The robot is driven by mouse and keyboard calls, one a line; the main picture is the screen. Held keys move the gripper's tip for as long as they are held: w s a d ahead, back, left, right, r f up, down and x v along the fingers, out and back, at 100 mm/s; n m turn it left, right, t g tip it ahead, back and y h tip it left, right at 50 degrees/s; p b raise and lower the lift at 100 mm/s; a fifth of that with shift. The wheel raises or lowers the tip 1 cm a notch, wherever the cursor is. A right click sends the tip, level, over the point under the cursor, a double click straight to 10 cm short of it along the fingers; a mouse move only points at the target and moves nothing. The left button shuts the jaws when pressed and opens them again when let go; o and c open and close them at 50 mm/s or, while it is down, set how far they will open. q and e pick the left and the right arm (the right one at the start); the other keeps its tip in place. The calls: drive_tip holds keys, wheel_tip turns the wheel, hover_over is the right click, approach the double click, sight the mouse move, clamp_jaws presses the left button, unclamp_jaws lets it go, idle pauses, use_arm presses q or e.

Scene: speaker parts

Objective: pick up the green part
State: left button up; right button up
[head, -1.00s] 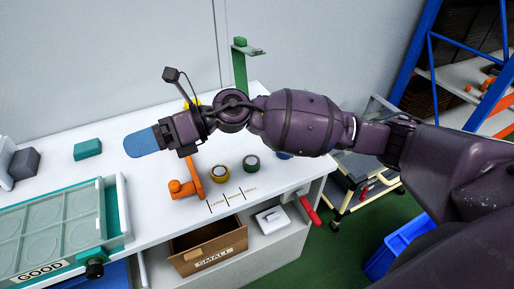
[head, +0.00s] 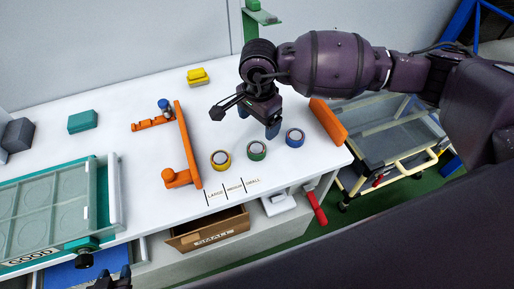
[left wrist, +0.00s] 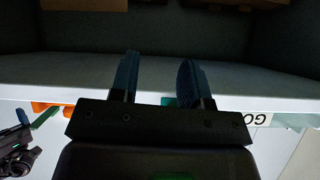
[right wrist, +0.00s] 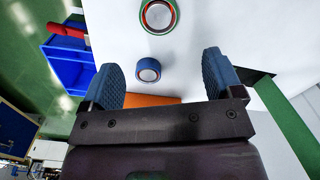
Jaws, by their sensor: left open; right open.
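The green part (head: 257,150) is a small round ring-like part with a pale centre, lying on the white table between a yellow one (head: 221,160) and a blue one (head: 295,137). My right gripper (head: 258,121) is open, pointing down just behind the green part and apart from it. In the right wrist view, the green part (right wrist: 158,15) is at the top edge, and the blue part (right wrist: 148,70) shows between the open fingers (right wrist: 160,65). My left gripper (head: 112,276) is low at the table's front; the left wrist view shows it open and empty (left wrist: 157,75).
An orange fixture (head: 188,150) stands left of the round parts, and an orange bar (head: 328,121) lies to their right. A teal-framed tray (head: 50,215) is at the left.

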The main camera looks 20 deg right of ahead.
hover_over(257, 148)
drive_tip(key=f, duration=0.5)
drive_tip(key=shift+w+d, duration=0.25)
drive_tip(key=shift+s+a+f, duration=0.1)
drive_tip(key=shift+a+f, duration=0.05)
drive_tip(key=shift+f, duration=1.2)
drive_tip(key=shift+s+a+f, duration=0.1)
drive_tip(key=shift+a+f, duration=0.05)
drive_tip(key=shift+f, duration=1.15)
drive_tip(key=shift+c, duration=0.2)
drive_tip(key=c, duration=1.2)
